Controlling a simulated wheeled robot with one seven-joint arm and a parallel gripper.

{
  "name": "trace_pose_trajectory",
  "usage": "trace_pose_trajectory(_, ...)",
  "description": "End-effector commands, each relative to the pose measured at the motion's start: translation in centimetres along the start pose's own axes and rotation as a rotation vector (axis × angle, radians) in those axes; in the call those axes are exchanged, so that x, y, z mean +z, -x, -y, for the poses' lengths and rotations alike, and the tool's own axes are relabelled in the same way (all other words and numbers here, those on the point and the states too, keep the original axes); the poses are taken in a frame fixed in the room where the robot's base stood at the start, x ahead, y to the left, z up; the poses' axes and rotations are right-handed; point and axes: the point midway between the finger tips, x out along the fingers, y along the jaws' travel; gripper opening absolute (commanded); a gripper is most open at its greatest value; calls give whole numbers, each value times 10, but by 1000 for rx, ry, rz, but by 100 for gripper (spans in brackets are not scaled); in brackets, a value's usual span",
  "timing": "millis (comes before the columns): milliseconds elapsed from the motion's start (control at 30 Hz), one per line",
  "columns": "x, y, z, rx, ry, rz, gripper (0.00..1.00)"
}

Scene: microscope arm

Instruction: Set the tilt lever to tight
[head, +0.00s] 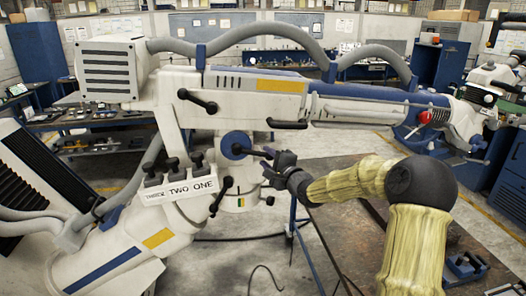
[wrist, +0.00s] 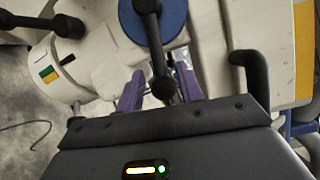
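A black lever (head: 253,152) with a ball end sits on a blue round hub (head: 234,143) on the side of the white microscope arm. No label marks it as the tilt lever. It points right, towards my gripper (head: 271,168), which is just beside its ball end. In the wrist view the lever (wrist: 155,45) runs down from the blue hub (wrist: 172,20), and its ball end appears between the two purple fingers of my gripper (wrist: 160,88). The fingers are apart, with a gap on each side of the ball. I cannot tell the depth between them exactly.
Other black levers are close by: an upper one (head: 197,101) and a lower one (head: 221,195). A black bar handle (head: 288,124) is just above my gripper. Knobs labelled THREE, TWO, ONE (head: 178,185) stand at left. A brown table (head: 345,245) lies below my arm.

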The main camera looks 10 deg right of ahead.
Motion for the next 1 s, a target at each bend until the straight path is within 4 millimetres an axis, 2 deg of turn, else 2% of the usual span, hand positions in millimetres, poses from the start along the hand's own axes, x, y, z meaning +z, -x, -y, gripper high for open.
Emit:
trace_pose_trajectory(33,2,-9,3,-1,-2,2,37)
trace_pose_trajectory(200,1,-26,1,0,-1,1,37)
trace_pose_trajectory(533,0,-29,0,0,-1,0,37)
trace_pose_trajectory(700,0,-29,0,0,0,0,4)
trace_pose_trajectory(733,0,-29,0,0,0,0,0)
trace_pose_trajectory(1000,-2,-29,0,-1,-1,-4,0)
